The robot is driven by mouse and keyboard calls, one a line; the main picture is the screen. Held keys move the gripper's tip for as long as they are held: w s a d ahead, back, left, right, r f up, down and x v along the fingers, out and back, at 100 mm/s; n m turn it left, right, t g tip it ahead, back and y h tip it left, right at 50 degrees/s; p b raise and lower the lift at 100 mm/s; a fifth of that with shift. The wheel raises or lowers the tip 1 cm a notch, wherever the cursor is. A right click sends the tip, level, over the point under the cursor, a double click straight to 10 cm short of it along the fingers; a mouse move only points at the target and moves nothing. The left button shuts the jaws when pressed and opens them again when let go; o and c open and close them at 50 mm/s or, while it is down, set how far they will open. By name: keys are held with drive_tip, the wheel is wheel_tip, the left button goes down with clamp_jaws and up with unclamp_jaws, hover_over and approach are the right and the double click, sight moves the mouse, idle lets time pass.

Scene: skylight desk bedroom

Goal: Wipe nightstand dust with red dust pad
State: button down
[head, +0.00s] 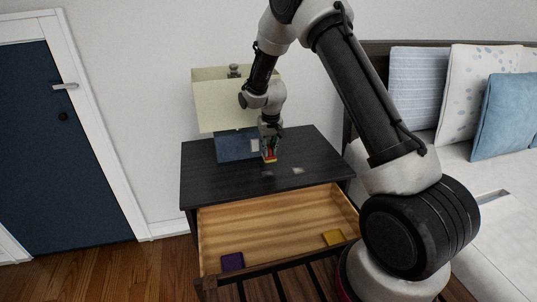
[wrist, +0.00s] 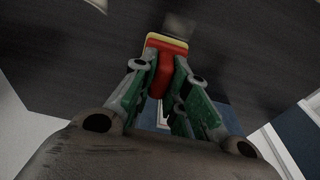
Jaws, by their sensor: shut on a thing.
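My gripper (head: 270,148) is over the top of the dark nightstand (head: 205,180), pointing down. In the wrist view its green-padded fingers (wrist: 160,88) are shut on the red dust pad (wrist: 165,67), which has a pale yellow layer at its far edge. The pad (head: 269,156) is at or just above the nightstand top; I cannot tell if it touches. A greyish dust patch (wrist: 180,26) lies just beyond the pad in the wrist view. A paler patch (head: 298,170) lies to the right of the pad on the top.
The nightstand drawer (head: 270,218) is open, with a purple pad (head: 232,262) and a yellow pad (head: 333,238) inside. A cream lampshade (head: 215,105) and a dark blue object (head: 232,150) stand behind my gripper. The bed with pillows (head: 505,115) is at the right.

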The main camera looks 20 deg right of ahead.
drive_tip(key=shift+r, duration=1.5)
drive_tip(key=shift+s, duration=0.1)
